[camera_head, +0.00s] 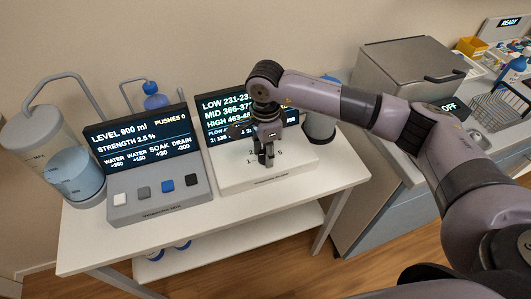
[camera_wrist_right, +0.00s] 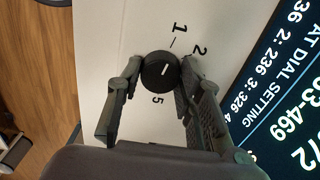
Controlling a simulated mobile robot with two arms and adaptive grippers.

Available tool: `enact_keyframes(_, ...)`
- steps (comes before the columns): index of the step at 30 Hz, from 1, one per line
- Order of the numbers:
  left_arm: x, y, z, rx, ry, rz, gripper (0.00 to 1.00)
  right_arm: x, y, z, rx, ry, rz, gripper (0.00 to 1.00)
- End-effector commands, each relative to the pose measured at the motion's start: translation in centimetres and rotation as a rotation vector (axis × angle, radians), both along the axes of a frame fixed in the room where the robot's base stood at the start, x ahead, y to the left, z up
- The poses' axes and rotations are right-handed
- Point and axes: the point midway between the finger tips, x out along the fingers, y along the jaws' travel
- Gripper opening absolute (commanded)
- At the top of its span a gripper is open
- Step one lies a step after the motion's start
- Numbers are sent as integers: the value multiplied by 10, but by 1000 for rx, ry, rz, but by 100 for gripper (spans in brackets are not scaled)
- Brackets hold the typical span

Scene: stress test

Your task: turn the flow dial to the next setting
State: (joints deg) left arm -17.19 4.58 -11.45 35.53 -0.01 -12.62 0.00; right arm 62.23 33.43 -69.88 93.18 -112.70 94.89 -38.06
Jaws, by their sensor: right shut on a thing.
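The flow dial (camera_wrist_right: 159,71) is a round black knob with a short white pointer line, on a white panel (camera_wrist_right: 110,25). Printed marks 1, 2 and 5 show around it in the right wrist view. The pointer line slants to the upper right, roughly toward the 1 and 2 side; its exact setting I cannot tell. My right gripper (camera_wrist_right: 156,84) is shut on the dial, one finger on each side. In the head view the right gripper (camera_head: 266,160) points down at the white dial box (camera_head: 237,184) and hides the knob. My left gripper is not in view.
A display (camera_head: 213,103) with LOW, MID and HIGH ranges stands behind the dial box, partly covered by my right arm. To its left are a button console (camera_head: 160,200) and a clear water tank (camera_head: 80,170). The white table (camera_head: 220,226) is bare in front.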

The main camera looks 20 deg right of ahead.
Motion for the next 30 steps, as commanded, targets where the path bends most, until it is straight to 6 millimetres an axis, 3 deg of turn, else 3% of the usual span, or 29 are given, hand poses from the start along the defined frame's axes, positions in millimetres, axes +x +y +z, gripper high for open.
enact_keyframes(9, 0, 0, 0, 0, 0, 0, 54, 0, 0, 1, 0, -2, 4, 6)
enact_keyframes(10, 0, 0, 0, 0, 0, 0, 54, 0, 0, 1, 0, -2, 4, 35)
enact_keyframes(18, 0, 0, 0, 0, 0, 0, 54, 0, 0, 0, 0, -1, 3, 53)
enact_keyframes(30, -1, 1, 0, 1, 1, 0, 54, 1, 0, 7, 1, -2, 2, 54)
